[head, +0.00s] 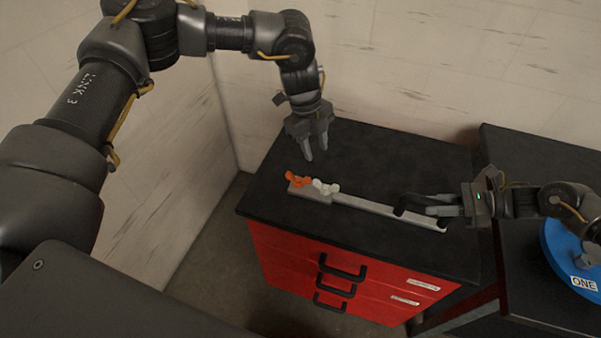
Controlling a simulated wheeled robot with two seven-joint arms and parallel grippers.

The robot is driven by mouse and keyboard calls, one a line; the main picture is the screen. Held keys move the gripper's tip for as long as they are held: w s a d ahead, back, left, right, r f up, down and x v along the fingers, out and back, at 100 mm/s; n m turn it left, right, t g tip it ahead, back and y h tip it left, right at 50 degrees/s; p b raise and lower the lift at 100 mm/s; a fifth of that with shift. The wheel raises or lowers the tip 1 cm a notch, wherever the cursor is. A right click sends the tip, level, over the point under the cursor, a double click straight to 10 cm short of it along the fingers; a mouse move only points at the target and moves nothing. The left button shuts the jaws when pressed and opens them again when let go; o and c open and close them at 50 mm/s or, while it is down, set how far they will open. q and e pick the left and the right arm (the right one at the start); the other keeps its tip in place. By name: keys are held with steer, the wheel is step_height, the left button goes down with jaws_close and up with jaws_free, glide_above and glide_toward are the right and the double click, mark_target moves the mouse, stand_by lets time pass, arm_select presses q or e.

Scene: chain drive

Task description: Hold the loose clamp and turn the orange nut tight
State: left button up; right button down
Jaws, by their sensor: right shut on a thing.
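An orange nut (297,178), small and lobed, sits at the left end of a long light grey bar (370,207) on the black bench top. A white lobed piece (326,187) sits just right of it. My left gripper (317,154) points down above and behind these two pieces, its fingers apart and empty. My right gripper (420,205) reaches in from the right at the bar's right end. It is shut on a dark curved piece (402,203) there; I cannot tell for certain whether this is the clamp, as the fingers partly hide it.
The black bench top (360,150) is clear behind the bar. Its red drawer front (300,262) has black handles. A second dark bench (540,150) at the right bears a blue round thing (566,262) labelled ONE. A pale wall stands behind.

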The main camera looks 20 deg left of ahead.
mark_target(299, 179)
arm_select(q)
steer(key=s+a+r+n+y, duration=0.1)
steer(key=s+a+r+y, duration=0.1)
steer(key=a, duration=0.2)
steer(key=f, duration=1.2)
steer(key=shift+w+d+f, duration=0.1)
steer(key=shift+w+f, duration=0.1)
steer(key=shift+f, duration=0.05)
steer(key=shift+c, duration=0.2)
